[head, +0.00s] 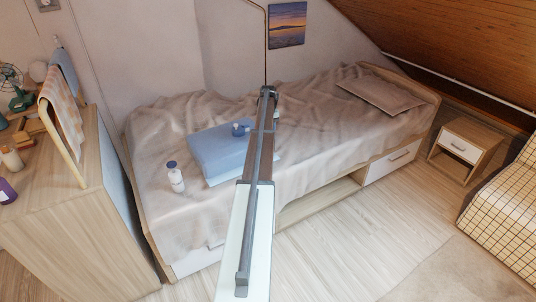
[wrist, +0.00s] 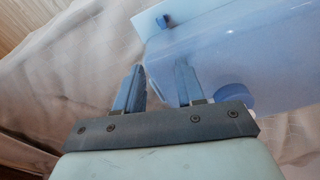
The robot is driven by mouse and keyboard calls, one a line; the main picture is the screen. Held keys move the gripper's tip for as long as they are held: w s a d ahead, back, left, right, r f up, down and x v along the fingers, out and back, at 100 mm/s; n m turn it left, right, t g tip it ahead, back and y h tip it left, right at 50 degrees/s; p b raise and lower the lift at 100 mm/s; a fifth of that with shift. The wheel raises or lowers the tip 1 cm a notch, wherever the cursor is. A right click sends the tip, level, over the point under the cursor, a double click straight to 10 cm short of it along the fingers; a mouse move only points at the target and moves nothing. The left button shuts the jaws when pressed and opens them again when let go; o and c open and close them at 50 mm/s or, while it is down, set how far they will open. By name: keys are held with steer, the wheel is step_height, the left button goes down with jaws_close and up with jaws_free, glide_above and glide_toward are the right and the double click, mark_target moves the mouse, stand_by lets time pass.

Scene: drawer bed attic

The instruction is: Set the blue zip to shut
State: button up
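A light blue, flat-topped object (head: 215,150), perhaps a pouch or case, lies on the bed, and it fills the upper right of the wrist view (wrist: 255,55). A small dark blue piece (wrist: 166,20) sits by its pale edge strip (wrist: 160,12); it may be the zip's slider, but I cannot tell. A round blue piece (head: 240,129) shows on the object, and a blue disc is beside my right finger in the wrist view (wrist: 232,104). My gripper (wrist: 160,78) is open, with nothing visible between its fingers. Its right finger overlaps the blue object in view; contact is unclear.
The bed's rumpled beige cover (head: 310,130) surrounds the blue object. A white bottle with a blue cap (head: 175,177) stands to its left. A pillow (head: 380,95) lies at the right end. A wooden cabinet (head: 70,225) stands at left; a nightstand (head: 465,145) is at right.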

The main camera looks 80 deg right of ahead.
steer(key=f+n, duration=0.1)
steer(key=f, duration=0.3)
steer(key=f+n, duration=0.1)
steer(key=f, duration=0.4)
steer(key=a+f, duration=0.1)
steer(key=f, duration=0.4)
steer(key=shift+s+n+y, duration=0.1)
steer(key=shift+n+y, duration=0.3)
steer(key=shift+c, duration=0.4)
jaws_close()
stand_by(0.8)
